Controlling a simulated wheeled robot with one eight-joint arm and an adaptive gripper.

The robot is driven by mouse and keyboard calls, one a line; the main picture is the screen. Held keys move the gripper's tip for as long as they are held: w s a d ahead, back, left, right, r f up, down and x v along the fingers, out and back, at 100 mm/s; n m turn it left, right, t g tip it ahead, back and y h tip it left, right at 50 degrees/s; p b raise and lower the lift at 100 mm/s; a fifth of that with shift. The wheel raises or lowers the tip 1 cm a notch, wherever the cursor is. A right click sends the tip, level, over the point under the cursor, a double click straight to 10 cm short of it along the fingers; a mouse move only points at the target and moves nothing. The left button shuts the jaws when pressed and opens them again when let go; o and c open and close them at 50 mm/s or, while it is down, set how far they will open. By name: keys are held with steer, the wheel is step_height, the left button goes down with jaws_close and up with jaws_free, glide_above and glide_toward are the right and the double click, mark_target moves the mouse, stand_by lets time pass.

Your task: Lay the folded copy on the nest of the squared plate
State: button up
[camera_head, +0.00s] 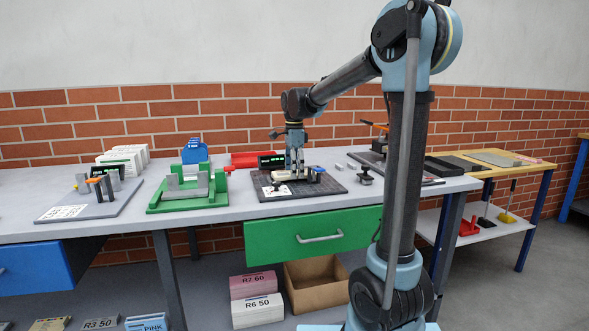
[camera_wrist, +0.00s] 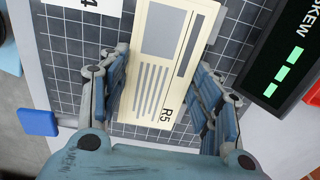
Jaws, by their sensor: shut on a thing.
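The folded copy (camera_wrist: 172,62) is a cream sheet-like block with grey print and the mark R5. In the wrist view it lies between the two fingers of my gripper (camera_wrist: 163,88), which is shut on it. In the head view my gripper (camera_head: 294,170) points down over the squared plate (camera_head: 325,186), a dark plate with a pale grid that also shows in the wrist view (camera_wrist: 82,62). The copy shows as a cream edge (camera_head: 284,175) under the fingers, low over the plate. I cannot tell whether it touches it. The nest is not clearly visible.
A black display reading SKEW with green bars (camera_wrist: 283,62) stands beside the plate. A blue block (camera_wrist: 38,122) is at the plate's other side. To the left stand a green fixture (camera_head: 187,203) and a grey plate with posts (camera_head: 120,197). A small dark knob (camera_head: 366,176) is to the right.

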steer(key=shift+f, duration=0.5)
stand_by(0.5)
steer(key=o, duration=1.2)
